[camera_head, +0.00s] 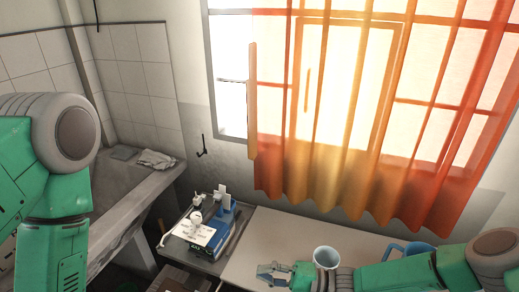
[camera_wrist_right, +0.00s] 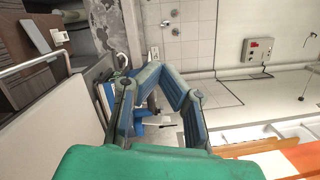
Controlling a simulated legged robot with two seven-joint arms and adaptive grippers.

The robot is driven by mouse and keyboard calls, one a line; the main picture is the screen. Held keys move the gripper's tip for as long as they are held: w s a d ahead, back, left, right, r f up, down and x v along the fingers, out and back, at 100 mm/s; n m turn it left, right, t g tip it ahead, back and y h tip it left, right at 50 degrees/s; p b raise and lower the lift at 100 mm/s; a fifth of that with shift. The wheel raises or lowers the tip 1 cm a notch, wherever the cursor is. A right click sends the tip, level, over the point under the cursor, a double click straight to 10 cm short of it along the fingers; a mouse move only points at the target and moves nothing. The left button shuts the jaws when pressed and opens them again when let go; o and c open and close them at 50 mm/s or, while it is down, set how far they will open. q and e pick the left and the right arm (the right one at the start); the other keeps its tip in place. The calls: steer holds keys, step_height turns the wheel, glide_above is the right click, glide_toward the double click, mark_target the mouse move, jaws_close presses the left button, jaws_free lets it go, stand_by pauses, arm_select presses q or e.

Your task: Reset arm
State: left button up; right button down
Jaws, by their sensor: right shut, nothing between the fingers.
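My right gripper (camera_head: 266,271) reaches in from the right, low over the front of the pale table (camera_head: 265,232). Its fingers are shut and hold nothing. In the right wrist view the blue-green fingers (camera_wrist_right: 160,70) come together at the tips, with the green gripper body below them. My green left arm (camera_head: 55,190) is bent at the left edge of the head view. The left gripper is out of frame.
A light blue mug (camera_head: 326,256) stands close behind my right gripper and wrist. A bluer mug (camera_head: 412,249) stands farther right behind my forearm. A blue device (camera_head: 222,232) sits at the table's left. The concrete washtub (camera_head: 112,190) and an orange curtain (camera_head: 350,120) lie beyond.

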steer(key=s+a+f+n+g+h+b, duration=0.3)
steer(key=s+f+g+h, duration=0.4)
steer(key=s, duration=0.6)
steer(key=s+d+f+n+g+h+b, duration=0.1)
steer(key=s+d+f+h, duration=0.15)
steer(key=s+f, duration=0.3)
steer(key=s+d+f+h+b, duration=0.2)
steer(key=s+d+f, duration=0.15)
steer(key=s, duration=0.25)
steer(key=s+d+f+n+t+h+b, duration=0.1)
steer(key=s+d+f+t+h+b, duration=0.2)
steer(key=d, duration=0.9)
steer(key=d+r+t+h+b, duration=0.1)
steer(key=d+r+h, duration=0.3)
steer(key=d, duration=0.8)
steer(key=shift+w+n+t+b, duration=0.2)
steer(key=shift+n+t+b, duration=0.15)
steer(key=shift+t, duration=0.45)
steer(key=shift+w, duration=0.1)
